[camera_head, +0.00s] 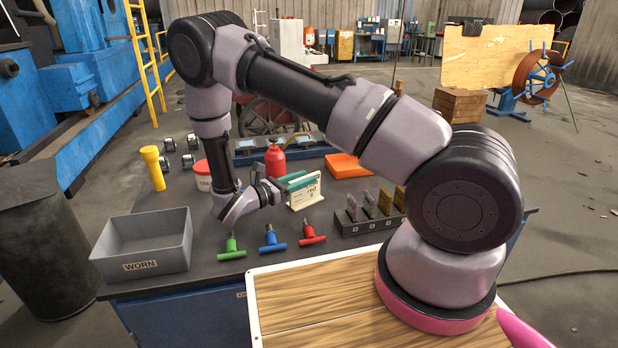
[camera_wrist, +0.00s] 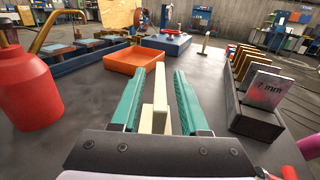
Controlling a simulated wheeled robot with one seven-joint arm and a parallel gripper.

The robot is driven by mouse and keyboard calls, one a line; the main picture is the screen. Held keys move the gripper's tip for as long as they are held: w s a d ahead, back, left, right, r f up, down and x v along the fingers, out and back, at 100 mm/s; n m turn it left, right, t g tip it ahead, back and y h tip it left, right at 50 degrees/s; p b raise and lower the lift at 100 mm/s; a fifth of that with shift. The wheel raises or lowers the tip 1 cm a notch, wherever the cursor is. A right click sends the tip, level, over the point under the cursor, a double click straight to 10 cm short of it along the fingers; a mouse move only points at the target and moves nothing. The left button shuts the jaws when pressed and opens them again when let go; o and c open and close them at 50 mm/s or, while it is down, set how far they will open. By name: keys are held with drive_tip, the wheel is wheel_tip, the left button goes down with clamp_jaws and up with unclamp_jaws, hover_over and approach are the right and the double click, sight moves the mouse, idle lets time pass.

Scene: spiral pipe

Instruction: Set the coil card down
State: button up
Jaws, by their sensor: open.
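The coil card (camera_head: 308,196) is a cream upright plate with dark print on its face. In the head view it stands at the bench top, its lower edge appearing to meet the dark surface. My gripper (camera_head: 300,181) has teal fingers and reaches the card from the left. In the wrist view the card (camera_wrist: 160,88) shows edge-on between the two fingers of my gripper (camera_wrist: 158,92). The fingers are open, with a gap visible on the right side; on the left the gap is narrow, and I cannot tell whether that finger touches.
A slotted rack (camera_head: 366,220) with several upright plates stands right of the card. An orange tray (camera_head: 347,166) and a red bottle (camera_head: 275,161) are behind. Green, blue and red T-handled tools (camera_head: 271,241) lie in front. A grey WORN bin (camera_head: 145,243) is at left.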

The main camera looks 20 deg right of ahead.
sight(289, 184)
drive_tip(key=v, duration=0.4)
drive_tip(key=shift+s+a, duration=0.2)
drive_tip(key=shift+a, duration=0.15)
drive_tip(key=s+d+r+m+g+y, duration=0.2)
drive_tip(key=d+r+m+g+y, duration=0.1)
drive_tip(key=r+m, duration=0.3)
drive_tip(key=s+d+r+m+g+y, duration=0.3)
drive_tip(key=d+r, duration=0.1)
drive_tip(key=r, duration=0.3)
drive_tip(key=s+d+r+m+g+y, duration=0.2)
drive_tip(key=d+r+m+g+y, duration=0.1)
drive_tip(key=r+m, duration=0.3)
drive_tip(key=s+r+m+t+y, duration=0.4)
drive_tip(key=s+r+m, duration=0.1)
drive_tip(key=r, duration=0.4)
drive_tip(key=s+r+m+t+y, duration=0.5)
drive_tip(key=s+r+m, duration=0.1)
drive_tip(key=r, duration=0.4)
drive_tip(key=shift+s+d+m+y, duration=0.3)
drive_tip(key=shift+s+d, duration=0.05)
drive_tip(key=shift+s, duration=0.15)
drive_tip(key=shift+d, duration=0.1)
